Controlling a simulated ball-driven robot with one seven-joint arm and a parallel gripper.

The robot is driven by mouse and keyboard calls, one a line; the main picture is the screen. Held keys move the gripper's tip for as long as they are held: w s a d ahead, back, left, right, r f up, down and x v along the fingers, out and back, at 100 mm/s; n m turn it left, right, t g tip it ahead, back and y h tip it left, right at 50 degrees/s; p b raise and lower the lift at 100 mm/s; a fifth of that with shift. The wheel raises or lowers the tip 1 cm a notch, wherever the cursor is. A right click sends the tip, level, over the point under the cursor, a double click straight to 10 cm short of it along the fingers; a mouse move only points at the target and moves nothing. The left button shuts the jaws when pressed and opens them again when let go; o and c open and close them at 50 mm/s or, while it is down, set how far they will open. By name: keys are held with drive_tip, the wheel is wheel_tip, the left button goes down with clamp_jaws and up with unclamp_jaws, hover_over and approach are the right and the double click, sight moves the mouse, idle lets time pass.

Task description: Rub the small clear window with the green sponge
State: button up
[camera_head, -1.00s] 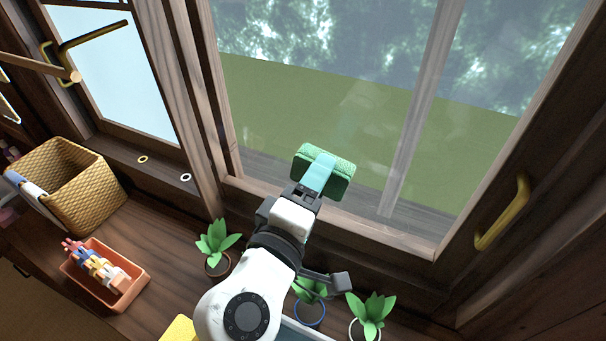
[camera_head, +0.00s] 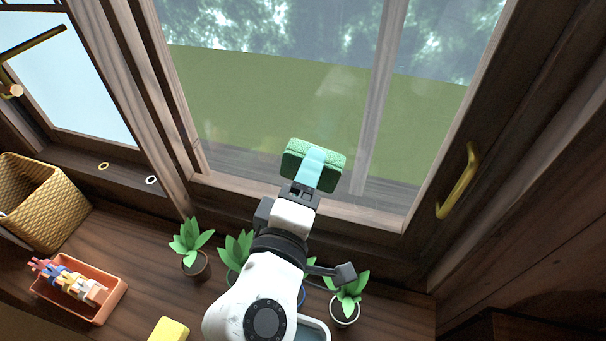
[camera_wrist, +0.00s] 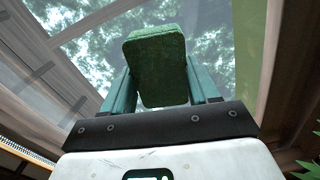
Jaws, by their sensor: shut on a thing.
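The green sponge (camera_head: 326,154) is held up in front of the large window, and it fills the middle of the wrist view (camera_wrist: 157,66). My gripper (camera_head: 314,167) is shut on the sponge, with a teal finger on each side of it in the wrist view (camera_wrist: 165,85). A large clear window (camera_head: 260,120) with a wooden frame and an upright bar stands behind the sponge. A smaller pane (camera_head: 75,85) is at the upper left, pale blue. I cannot tell whether the sponge touches the glass.
Several potted plants, one (camera_head: 190,245) at the left, stand on the wooden counter around my arm. A wicker basket (camera_head: 45,205), an orange tray (camera_head: 105,300) of small items and a yellow block (camera_head: 168,331) are at left. A brass handle (camera_head: 458,182) sticks out at right.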

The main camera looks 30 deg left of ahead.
sight(286, 170)
drive_tip(key=shift+s+a+b, duration=0.2)
drive_tip(key=shift+s+a, duration=0.05)
drive_tip(key=shift+a, duration=0.7)
drive_tip(key=shift+s+a+b, duration=0.2)
drive_tip(key=shift+a, duration=0.7)
drive_tip(key=shift+c, duration=0.5)
drive_tip(key=shift+s+a+b, duration=0.2)
drive_tip(key=shift+a+b, duration=0.1)
drive_tip(key=shift+a, duration=0.7)
drive_tip(key=shift+s+a+b, duration=0.2)
drive_tip(key=shift+a+b, duration=0.05)
drive_tip(key=shift+a, duration=0.7)
drive_tip(key=shift+s, duration=0.45)
drive_tip(key=shift+p+v, duration=0.5)
drive_tip(key=shift+v, duration=2.05)
drive_tip(key=shift+d, duration=0.2)
drive_tip(key=shift+v, duration=1.45)
